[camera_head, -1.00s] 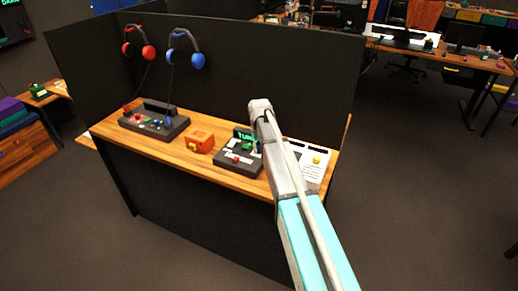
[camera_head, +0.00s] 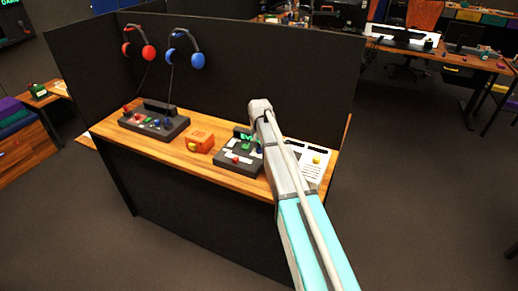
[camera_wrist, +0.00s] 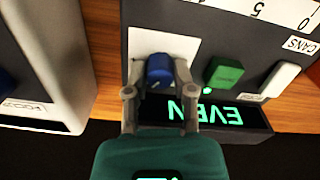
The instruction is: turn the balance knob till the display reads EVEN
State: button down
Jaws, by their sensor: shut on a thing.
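The display (camera_wrist: 205,113) on the dark panel (camera_head: 226,167) reads EVEN in green letters, upside down in the wrist view. In the head view its text (camera_head: 245,137) is partly hidden by my arm. My gripper (camera_wrist: 159,88) is shut on a blue knob (camera_wrist: 160,68), one finger on each side of it. The knob stands on a white plate (camera_wrist: 165,43); no label for it is readable.
A pale panel (camera_head: 309,170), an orange box (camera_head: 199,141) and another dark panel (camera_head: 155,126) share the wooden desk. Dark partitions stand behind.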

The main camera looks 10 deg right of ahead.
aim_at(259, 148)
jog(key=shift+c, duration=2.3)
grip_release()
jog(key=shift+n, duration=0.3)
jog(key=n, duration=0.6)
jog(key=shift+r+n+p, duration=0.3)
jog(key=shift+r+p, duration=0.05)
jog(key=shift+p, duration=0.05)
notch_tip(259, 148, up, 13)
jog(key=p, duration=1.3)
jog(key=s+f+m+b, duration=0.1)
jog(key=s+f+b, duration=0.2)
jog(key=s, duration=0.7)
jog(key=s+f+b, duration=0.3)
jog(key=s, duration=0.7)
jog(key=s+f+m+b, duration=0.1)
jog(key=s+f+b, duration=0.2)
jog(key=s, duration=0.7)
jog(key=shift+m, duration=0.3)
